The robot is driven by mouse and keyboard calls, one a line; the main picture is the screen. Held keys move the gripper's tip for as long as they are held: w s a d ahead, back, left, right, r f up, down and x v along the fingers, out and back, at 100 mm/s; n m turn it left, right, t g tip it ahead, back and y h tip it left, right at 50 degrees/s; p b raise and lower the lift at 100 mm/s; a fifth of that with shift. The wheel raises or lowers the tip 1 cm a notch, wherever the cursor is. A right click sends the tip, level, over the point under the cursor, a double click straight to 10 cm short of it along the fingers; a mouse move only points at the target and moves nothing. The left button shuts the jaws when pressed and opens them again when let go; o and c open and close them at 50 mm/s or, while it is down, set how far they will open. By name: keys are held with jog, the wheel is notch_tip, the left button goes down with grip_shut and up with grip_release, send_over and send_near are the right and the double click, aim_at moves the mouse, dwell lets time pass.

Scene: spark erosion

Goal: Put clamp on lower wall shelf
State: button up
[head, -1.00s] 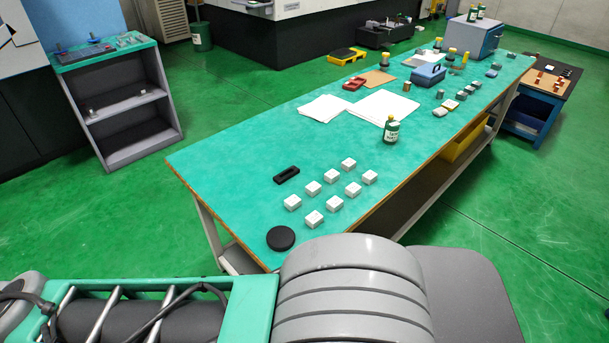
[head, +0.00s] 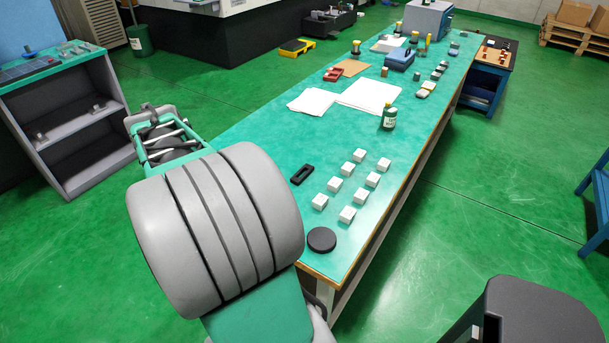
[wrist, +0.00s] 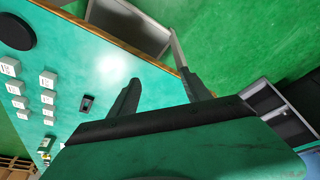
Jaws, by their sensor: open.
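A small black slotted block (head: 302,175) lies on the green tabletop, left of the white blocks. It may be the clamp, but I cannot tell for sure. It also shows in the wrist view (wrist: 86,103). A grey shelf unit (head: 72,151) stands on the floor at the left, with small parts on its shelf and top. A shelf unit also shows at the right of the wrist view (wrist: 272,103). My gripper (wrist: 160,78) is open, its fingers apart with nothing between them, above the table edge. The head view does not clearly show it.
Blue steps (head: 597,200) stand at the right.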

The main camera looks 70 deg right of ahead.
jog(key=s+d+f+m+g, duration=0.15)
jog(key=s+d+m, duration=0.25)
jog(key=d, duration=0.9)
jog(key=m+g+h, duration=0.1)
jog(key=m, duration=0.4)
send_near(300, 170)
jog(key=shift+s+a+f, duration=0.4)
jog(key=shift+s+a, duration=0.25)
jog(key=shift+a, duration=0.2)
jog(key=shift+h, duration=0.3)
jog(key=x, duration=0.7)
jog(key=shift+w+d+f, duration=0.1)
jog(key=shift+d+f, duration=0.1)
jog(key=shift+d, duration=0.2)
grip_shut()
